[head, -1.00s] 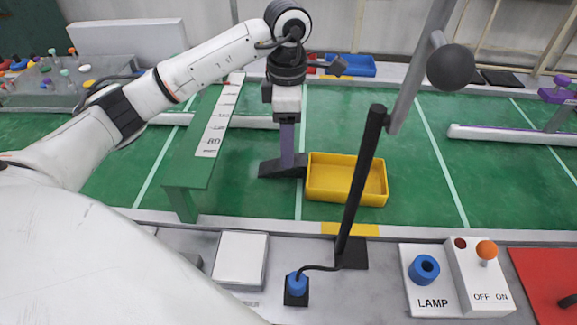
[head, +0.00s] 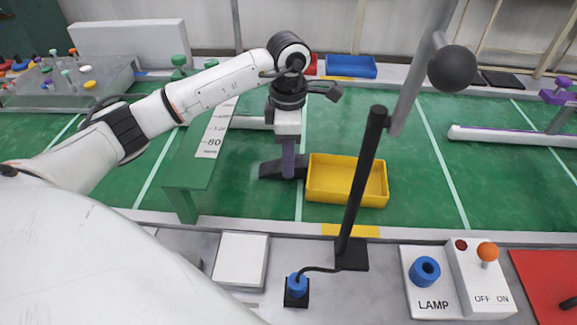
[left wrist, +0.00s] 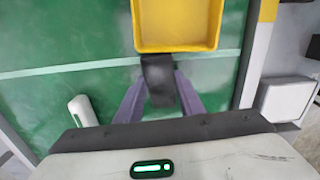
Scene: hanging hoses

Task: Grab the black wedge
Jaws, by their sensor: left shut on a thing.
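The black wedge (head: 269,170) lies on the green surface, just left of the yellow tray (head: 346,202). My left gripper (head: 288,174) points straight down with its purple fingers at the wedge. In the left wrist view, the dark wedge (left wrist: 158,78) sits between the two purple fingers of my left gripper (left wrist: 160,92), close to the yellow tray (left wrist: 176,48). The gripper is shut on the wedge, and the fingers partly cover it in the head view. My right gripper is not in view.
A green stand with a scale (head: 190,172) is left of the wedge. A black post (head: 362,185) rises in front of the tray. A lamp switch box (head: 478,280) and a blue plug (head: 297,285) are at the front. Green surface is free right of the tray.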

